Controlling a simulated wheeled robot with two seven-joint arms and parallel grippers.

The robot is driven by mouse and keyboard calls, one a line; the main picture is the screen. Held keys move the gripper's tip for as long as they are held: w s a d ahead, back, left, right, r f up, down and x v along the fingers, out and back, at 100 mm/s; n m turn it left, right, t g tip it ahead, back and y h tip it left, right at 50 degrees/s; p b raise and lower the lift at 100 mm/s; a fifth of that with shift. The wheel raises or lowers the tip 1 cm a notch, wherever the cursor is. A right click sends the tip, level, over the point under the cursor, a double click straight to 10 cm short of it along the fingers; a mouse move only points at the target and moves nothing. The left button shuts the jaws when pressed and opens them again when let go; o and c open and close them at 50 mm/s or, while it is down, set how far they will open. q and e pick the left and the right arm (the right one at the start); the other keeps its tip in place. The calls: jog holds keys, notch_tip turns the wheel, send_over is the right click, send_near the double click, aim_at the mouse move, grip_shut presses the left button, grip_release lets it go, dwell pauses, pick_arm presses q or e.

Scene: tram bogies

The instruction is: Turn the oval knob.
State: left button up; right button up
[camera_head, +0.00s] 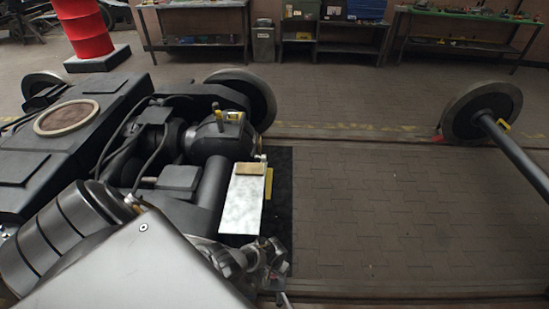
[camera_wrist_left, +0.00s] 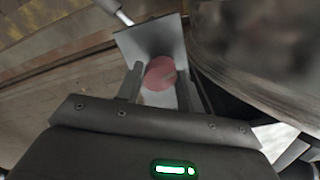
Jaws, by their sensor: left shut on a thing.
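The oval knob (camera_wrist_left: 160,70) shows in the left wrist view as a rounded pinkish-red shape in front of a grey plate (camera_wrist_left: 136,42). My left gripper (camera_wrist_left: 160,78) has one finger on each side of it and is shut on it. The knob's lower part and its mount are hidden or too blurred to make out. In the head view I cannot pick out the knob, and my left arm fills the lower left. My right gripper is in neither view.
The dark tram bogie (camera_head: 95,125) fills the left of the head view, with a pale plate (camera_head: 241,205) at its edge. A wheelset (camera_head: 482,112) stands at right. Benches (camera_head: 465,45) and a red drum (camera_head: 84,28) are behind. The middle floor is clear.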

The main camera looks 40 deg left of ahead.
pick_arm(q)
jog(key=n, duration=0.4)
jog(key=shift+w+r+n, duration=0.15)
jog(key=shift+w+n, duration=0.15)
jog(key=shift+w, duration=0.1)
jog(key=shift+n, duration=0.5)
jog(key=o, duration=1)
jog(key=shift+s, duration=0.15)
